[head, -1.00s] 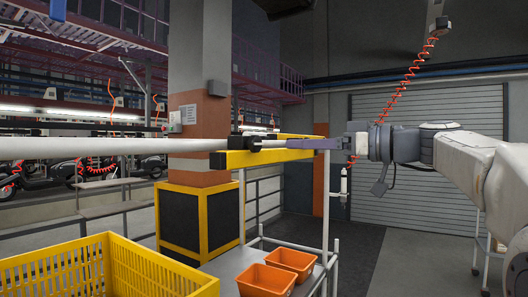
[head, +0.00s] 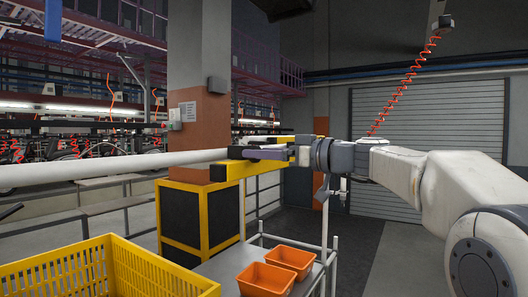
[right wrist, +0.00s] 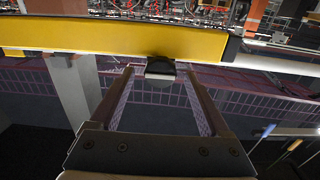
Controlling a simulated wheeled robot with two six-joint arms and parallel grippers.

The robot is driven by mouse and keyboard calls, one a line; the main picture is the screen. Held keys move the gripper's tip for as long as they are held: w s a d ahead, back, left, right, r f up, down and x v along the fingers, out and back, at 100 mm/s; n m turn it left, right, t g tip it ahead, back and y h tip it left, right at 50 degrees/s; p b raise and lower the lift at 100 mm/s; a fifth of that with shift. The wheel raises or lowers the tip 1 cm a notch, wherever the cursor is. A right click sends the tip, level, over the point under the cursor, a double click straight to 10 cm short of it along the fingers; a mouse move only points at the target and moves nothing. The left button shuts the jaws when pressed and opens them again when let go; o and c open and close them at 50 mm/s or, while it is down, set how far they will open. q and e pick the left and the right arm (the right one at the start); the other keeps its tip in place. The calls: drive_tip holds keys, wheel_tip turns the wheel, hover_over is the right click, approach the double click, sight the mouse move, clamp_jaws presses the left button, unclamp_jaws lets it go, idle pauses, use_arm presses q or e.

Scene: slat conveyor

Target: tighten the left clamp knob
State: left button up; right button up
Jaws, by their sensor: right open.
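The clamp knob (right wrist: 160,68) is a dark, short piece with a pale face, on the underside of the yellow bar (right wrist: 110,38) in the right wrist view. My right gripper (right wrist: 160,72) is open, its two fingers on either side of the knob, with a gap showing on both sides. In the head view the right gripper (head: 243,153) reaches left along the yellow bar (head: 226,170), where its fingers hide the knob. My left gripper is not in view.
A yellow crate (head: 125,262) stands front left, with two orange bins (head: 264,281) on a grey cart (head: 222,268) beside it. A yellow-and-black pillar guard (head: 200,220) stands behind. A red coiled hose (head: 405,85) hangs above my right arm. Floor at right is clear.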

clamp_jaws()
drive_tip(key=m+b, duration=0.1)
drive_tip(key=m, duration=0.8)
drive_tip(key=m+b, duration=0.2)
drive_tip(key=m, duration=0.6)
drive_tip(key=shift+w+d+f+m, duration=0.15)
drive_tip(key=shift+w+m, duration=0.05)
drive_tip(key=shift+m, duration=0.2)
idle(0.6)
unclamp_jaws()
